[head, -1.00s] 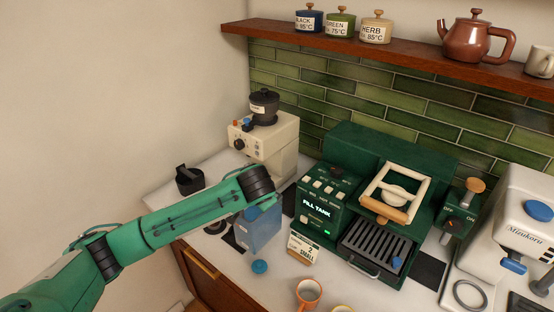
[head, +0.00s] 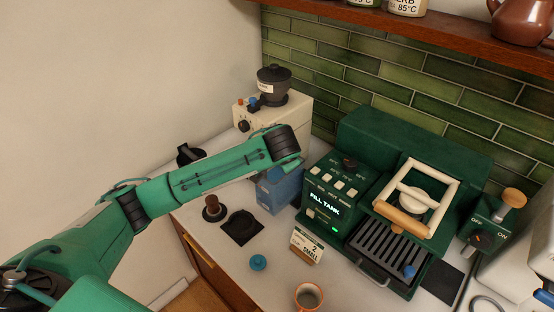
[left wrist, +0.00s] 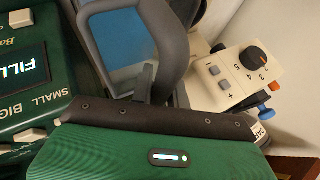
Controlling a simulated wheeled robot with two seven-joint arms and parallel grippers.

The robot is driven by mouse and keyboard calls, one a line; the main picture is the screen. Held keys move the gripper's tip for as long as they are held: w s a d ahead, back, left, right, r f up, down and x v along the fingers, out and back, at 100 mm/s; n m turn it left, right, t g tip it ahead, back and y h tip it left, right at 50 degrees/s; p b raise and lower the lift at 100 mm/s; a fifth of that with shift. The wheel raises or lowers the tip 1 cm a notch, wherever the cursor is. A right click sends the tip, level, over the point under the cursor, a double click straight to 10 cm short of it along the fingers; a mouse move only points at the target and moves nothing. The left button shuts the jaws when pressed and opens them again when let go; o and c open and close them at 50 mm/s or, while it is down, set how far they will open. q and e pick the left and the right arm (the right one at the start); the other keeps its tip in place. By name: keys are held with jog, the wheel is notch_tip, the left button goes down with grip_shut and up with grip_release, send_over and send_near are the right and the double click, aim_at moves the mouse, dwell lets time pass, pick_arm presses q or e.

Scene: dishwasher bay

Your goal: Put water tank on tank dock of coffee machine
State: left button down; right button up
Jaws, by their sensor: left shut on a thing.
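The water tank (head: 280,192) is a translucent blue box beside the left side of the green coffee machine (head: 385,140). My left gripper (head: 290,168) is over the tank's top and shut on it. In the left wrist view the tank (left wrist: 115,42) shows blue with a grey frame, close to the machine's panel (left wrist: 22,75). The machine's display reads "FILL TANK". The tank dock is not clearly visible; the tank and arm cover the counter beside the machine. I cannot tell whether the tank touches the dock. My right gripper is out of view.
A cream grinder (head: 300,112) stands behind the tank. A tamper (head: 213,209) and dark mat (head: 241,228) lie left of it. A blue-green cap (head: 258,263), a "SMALL" card (head: 307,244) and an orange cup (head: 309,297) are in front.

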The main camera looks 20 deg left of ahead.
pick_arm(q)
jog(key=w+d+f+b, duration=0.2)
jog(key=w+d+b, duration=0.2)
jog(key=w+b, duration=0.3)
jog(key=w, duration=0.3)
jog(key=shift+w, duration=0.35)
jog(key=shift+f+b, duration=0.15)
jog(key=shift+b, duration=0.15)
jog(key=shift+p, duration=0.55)
dwell(0.5)
jog(key=shift+s+f, duration=0.1)
jog(key=shift+f, duration=0.55)
dwell(1.1)
jog(key=c, duration=1.3)
grip_release()
